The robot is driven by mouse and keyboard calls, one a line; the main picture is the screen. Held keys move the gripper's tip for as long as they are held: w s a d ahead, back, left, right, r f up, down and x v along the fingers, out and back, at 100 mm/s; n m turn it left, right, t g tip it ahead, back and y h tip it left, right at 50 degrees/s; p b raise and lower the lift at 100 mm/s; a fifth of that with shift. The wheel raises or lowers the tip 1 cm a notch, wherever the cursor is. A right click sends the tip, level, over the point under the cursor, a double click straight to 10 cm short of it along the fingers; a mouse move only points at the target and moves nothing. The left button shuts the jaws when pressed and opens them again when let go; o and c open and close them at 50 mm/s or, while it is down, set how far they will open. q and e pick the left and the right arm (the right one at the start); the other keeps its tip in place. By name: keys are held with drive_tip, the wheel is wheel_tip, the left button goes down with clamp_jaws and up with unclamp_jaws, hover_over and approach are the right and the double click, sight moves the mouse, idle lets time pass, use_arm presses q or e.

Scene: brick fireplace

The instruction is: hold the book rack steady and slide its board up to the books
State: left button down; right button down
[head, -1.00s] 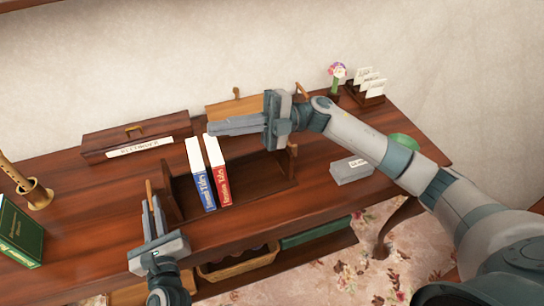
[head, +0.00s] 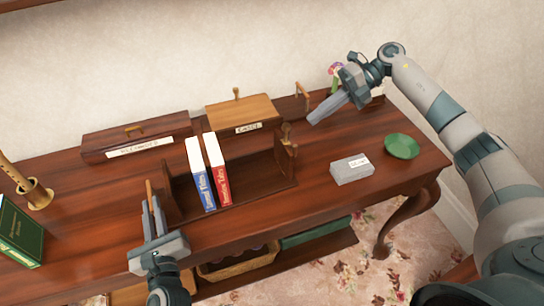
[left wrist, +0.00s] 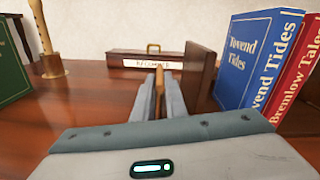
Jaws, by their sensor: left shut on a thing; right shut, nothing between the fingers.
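The dark wooden book rack (head: 250,185) stands at the table's front edge. A blue book (head: 201,174) and a red book (head: 217,170) stand upright side by side in its left part. A dark upright board (head: 288,160) is at the rack's right end, with a bare stretch between it and the red book. My left gripper (head: 152,203) is shut on a light wooden peg (left wrist: 159,80) beside the rack's left end panel (left wrist: 198,75). My right gripper (head: 316,118) is shut and empty, above the back right of the table, apart from the rack.
Behind the rack are a labelled brown box (head: 242,113) and a long labelled box (head: 135,138). A grey box (head: 351,169) and a green bowl (head: 402,146) stand to the right. A green book (head: 20,232) and a recorder stand (head: 38,196) are at left.

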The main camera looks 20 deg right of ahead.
sight(282, 143)
drive_tip(key=shift+s+d+f, duration=0.1)
drive_tip(key=shift+d+f, duration=0.55)
drive_tip(key=shift+d, duration=0.1)
drive_tip(key=shift+a+f, duration=0.1)
drive_tip(key=shift+a, duration=0.05)
drive_tip(key=shift+x, duration=4.4)
drive_tip(key=shift+f, duration=0.15)
drive_tip(key=shift+s+a, duration=0.1)
drive_tip(key=shift+a, duration=2.1)
